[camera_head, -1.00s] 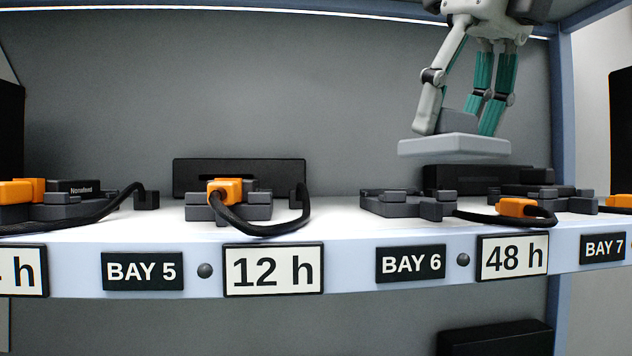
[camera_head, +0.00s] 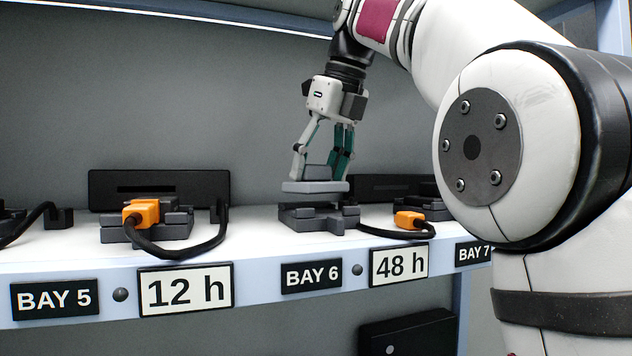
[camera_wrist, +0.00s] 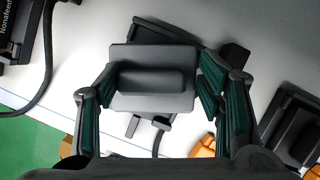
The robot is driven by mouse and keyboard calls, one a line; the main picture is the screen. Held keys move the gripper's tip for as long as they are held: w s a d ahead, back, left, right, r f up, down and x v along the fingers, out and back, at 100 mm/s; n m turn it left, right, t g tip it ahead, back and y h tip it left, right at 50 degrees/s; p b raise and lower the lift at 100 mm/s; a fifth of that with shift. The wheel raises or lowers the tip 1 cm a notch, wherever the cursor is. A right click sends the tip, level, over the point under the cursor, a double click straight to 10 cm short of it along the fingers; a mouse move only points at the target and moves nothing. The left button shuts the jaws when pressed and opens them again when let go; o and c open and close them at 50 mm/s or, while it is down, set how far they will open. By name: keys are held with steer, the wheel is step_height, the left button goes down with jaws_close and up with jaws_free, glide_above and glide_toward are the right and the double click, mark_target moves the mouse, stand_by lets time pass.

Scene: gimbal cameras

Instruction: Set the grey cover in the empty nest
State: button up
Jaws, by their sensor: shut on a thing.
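The grey cover (camera_head: 314,187) is a flat plate with a raised block on top. My gripper (camera_head: 322,172) is shut on that block and holds the plate about level. The dark nest (camera_head: 318,219) of Bay 6 lies just below the cover, and a narrow gap seems to show between them. In the wrist view the cover (camera_wrist: 152,97) lies between the two fingers of my gripper (camera_wrist: 155,82) and hides most of the nest (camera_wrist: 160,32). The cover looks slightly turned against the nest there.
An orange plug (camera_head: 409,220) with a black cable lies right of the nest, near the 48 h label (camera_head: 399,265). Another orange plug (camera_head: 141,213) sits in the Bay 5 fixture. A black box (camera_head: 385,187) stands behind on the white shelf (camera_head: 258,222). Side walls are close.

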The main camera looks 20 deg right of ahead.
mark_target(323, 170)
steer(key=shift+s+f, duration=0.3)
steer(key=shift+f, duration=0.3)
steer(key=shift+p+x, duration=0.5)
steer(key=shift+x, duration=0.4)
steer(key=shift+s+d+f, duration=0.1)
steer(key=shift+s, duration=0.05)
steer(key=o, duration=1.5)
steer(key=shift+s+d+r, duration=0.1)
steer(key=shift+r, duration=0.4)
steer(key=shift+b+v, duration=0.5)
steer(key=shift+v, duration=2.8)
steer(key=shift+s, duration=0.15)
steer(key=shift+s, duration=0.1)
